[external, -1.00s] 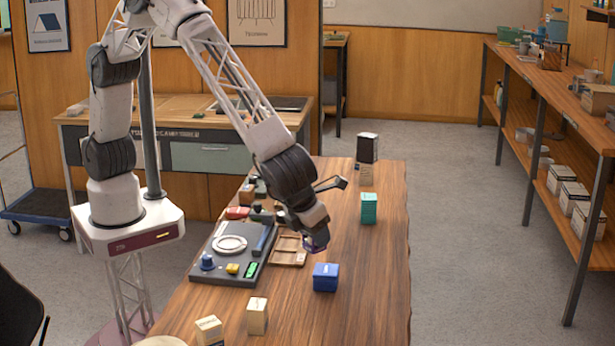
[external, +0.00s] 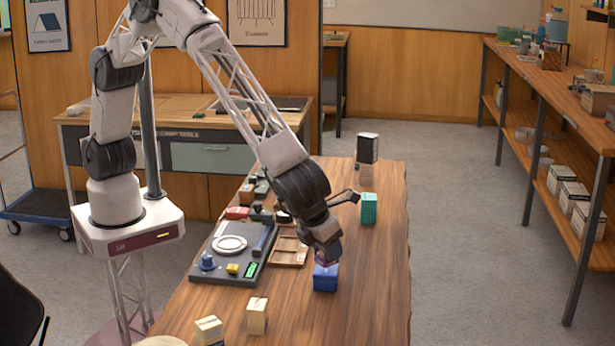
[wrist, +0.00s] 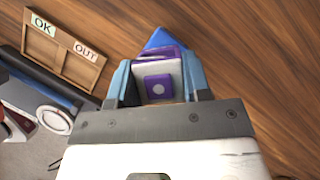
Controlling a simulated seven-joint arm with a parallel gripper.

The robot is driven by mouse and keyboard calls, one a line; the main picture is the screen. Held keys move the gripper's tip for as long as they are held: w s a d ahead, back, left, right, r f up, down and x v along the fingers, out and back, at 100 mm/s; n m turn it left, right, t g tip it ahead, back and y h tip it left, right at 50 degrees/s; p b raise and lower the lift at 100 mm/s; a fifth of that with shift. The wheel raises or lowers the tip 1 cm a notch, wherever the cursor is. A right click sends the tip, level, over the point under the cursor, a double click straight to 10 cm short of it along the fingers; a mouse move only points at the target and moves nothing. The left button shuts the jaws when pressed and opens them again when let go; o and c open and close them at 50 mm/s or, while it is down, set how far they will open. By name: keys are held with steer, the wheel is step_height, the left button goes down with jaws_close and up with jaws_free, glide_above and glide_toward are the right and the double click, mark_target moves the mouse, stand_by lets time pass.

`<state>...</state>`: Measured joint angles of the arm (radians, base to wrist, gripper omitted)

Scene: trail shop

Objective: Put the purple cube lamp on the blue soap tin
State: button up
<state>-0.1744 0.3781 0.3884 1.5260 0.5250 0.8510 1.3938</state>
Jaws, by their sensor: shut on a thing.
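My gripper (external: 327,259) is shut on the purple cube lamp (wrist: 160,86), which shows purple and white between the two fingers in the wrist view. In the external view only a small purple part of the lamp shows under the fingers. The blue soap tin (external: 325,279) stands on the wooden table right below the gripper. In the wrist view a blue corner of the tin (wrist: 159,39) shows beyond the lamp. I cannot tell whether the lamp touches the tin's top.
A wooden tray with OK and OUT labels (wrist: 62,52) lies left of the tin. A grey device panel (external: 233,271) is farther left. A teal box (external: 369,208) stands behind, and two cream boxes (external: 257,316) stand in front. The table right of the tin is clear.

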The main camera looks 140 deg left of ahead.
steer(key=shift+f, duration=0.75)
steer(key=shift+f, duration=0.1)
steer(key=o, duration=1)
steer(key=shift+c, duration=0.2)
steer(key=v, duration=1.2)
steer(key=shift+d, duration=0.1)
